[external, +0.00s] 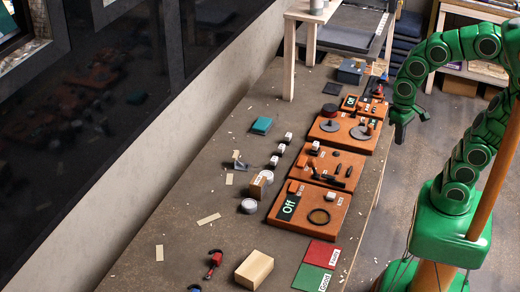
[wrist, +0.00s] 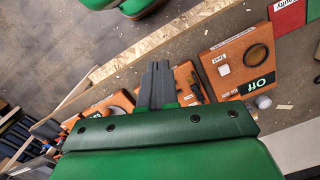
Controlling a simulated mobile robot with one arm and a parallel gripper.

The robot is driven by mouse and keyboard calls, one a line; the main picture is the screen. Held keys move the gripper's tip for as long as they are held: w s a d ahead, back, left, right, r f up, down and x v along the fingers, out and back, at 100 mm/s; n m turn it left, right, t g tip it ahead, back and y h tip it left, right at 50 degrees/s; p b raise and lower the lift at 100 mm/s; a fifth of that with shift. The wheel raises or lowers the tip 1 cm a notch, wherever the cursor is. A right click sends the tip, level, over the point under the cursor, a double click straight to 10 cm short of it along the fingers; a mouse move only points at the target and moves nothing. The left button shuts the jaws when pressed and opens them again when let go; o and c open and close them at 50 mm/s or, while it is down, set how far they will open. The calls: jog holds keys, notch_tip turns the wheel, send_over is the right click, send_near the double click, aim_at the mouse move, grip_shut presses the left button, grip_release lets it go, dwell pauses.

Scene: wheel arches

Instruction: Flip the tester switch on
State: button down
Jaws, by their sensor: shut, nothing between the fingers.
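The likely tester is an orange-brown board (external: 345,213) at the near end of the row of boards. It has a dark display (external: 289,207) reading "Off", a dark ring (external: 319,216) and a small pale piece (external: 330,196). In the wrist view the board (wrist: 236,47) is at upper right, with the ring (wrist: 257,55), the "Off" display (wrist: 257,86) and a white square piece (wrist: 223,70); I cannot tell which part is the switch. My gripper (external: 399,136) is shut and empty, beyond the bench's right edge, away from this board. Its fingers (wrist: 157,68) also show in the wrist view.
Other boards carry tools (external: 331,165) and grey discs (external: 343,131). A red mat (external: 322,254), a green mat (external: 313,278) and a wooden block (external: 254,270) lie at the near end. Several small white pieces and a teal block (external: 261,126) lie left of the boards.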

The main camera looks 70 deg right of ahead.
jog(key=w+a+m+t, duration=0.1)
jog(key=w+a+m, duration=0.1)
jog(key=w+m, duration=0.6)
jog(key=m+h, duration=0.3)
jog(key=m, duration=0.3)
send_over(296, 182)
jog(key=a, duration=0.3)
jog(key=a+x, duration=0.1)
jog(key=x, duration=0.4)
jog(key=shift+a+f, duration=0.3)
jog(key=x, duration=1.4)
jog(key=shift+s+a+f, duration=0.1)
jog(key=shift+s+a, duration=0.05)
jog(key=shift+s, duration=0.15)
